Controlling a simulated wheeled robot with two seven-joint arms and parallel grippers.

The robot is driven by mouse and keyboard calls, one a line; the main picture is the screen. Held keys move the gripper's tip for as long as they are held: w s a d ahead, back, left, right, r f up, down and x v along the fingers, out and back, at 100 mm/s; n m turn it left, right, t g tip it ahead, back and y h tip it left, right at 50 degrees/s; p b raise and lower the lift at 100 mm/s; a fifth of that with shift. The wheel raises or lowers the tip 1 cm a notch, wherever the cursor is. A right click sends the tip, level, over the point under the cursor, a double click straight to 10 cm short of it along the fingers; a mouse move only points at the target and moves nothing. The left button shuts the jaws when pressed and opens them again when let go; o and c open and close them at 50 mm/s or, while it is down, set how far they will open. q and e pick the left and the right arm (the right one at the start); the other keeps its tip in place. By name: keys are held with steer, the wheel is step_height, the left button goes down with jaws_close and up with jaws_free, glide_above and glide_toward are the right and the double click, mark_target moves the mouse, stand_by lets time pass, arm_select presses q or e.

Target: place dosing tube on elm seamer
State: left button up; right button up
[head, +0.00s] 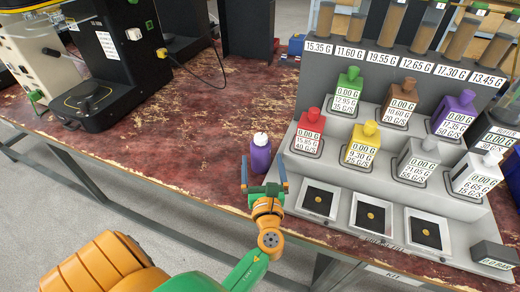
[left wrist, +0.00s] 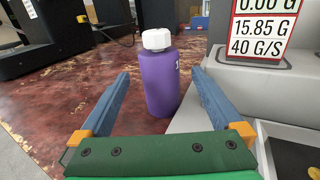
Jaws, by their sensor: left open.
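A purple bottle with a white cap (head: 260,154) stands upright on the table, left of the grey stepped rack. My left gripper (head: 263,172) is open, its blue fingers either side of the bottle. In the left wrist view the bottle (left wrist: 160,78) shows between the fingers, with gaps on both sides. Several tubes with brown contents (head: 387,22) stand along the rack's top; I cannot tell which thing is the dosing tube. A black machine with a yellow-ringed round plate (head: 90,97) stands at the left; I cannot read an elm label. My right gripper is out of view.
The grey rack (head: 300,160) holds several coloured weights with number labels and three dark square pads at its front. More dark machines (head: 247,28) stand at the back.

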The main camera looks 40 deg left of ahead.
mark_target(262, 157)
arm_select(q)
steer(key=shift+w+a+r, duration=0.1)
steer(key=shift+w+a, duration=0.15)
steer(key=shift+w, duration=0.1)
steer(key=x, duration=0.4)
steer(key=shift+w+a+f+b, duration=0.15)
steer(key=shift+a+f+b, duration=0.05)
steer(key=shift+b, duration=0.15)
steer(key=shift+d+r, duration=0.1)
steer(key=shift+r, duration=0.05)
steer(key=shift+c, duration=1.1)
jaws_close()
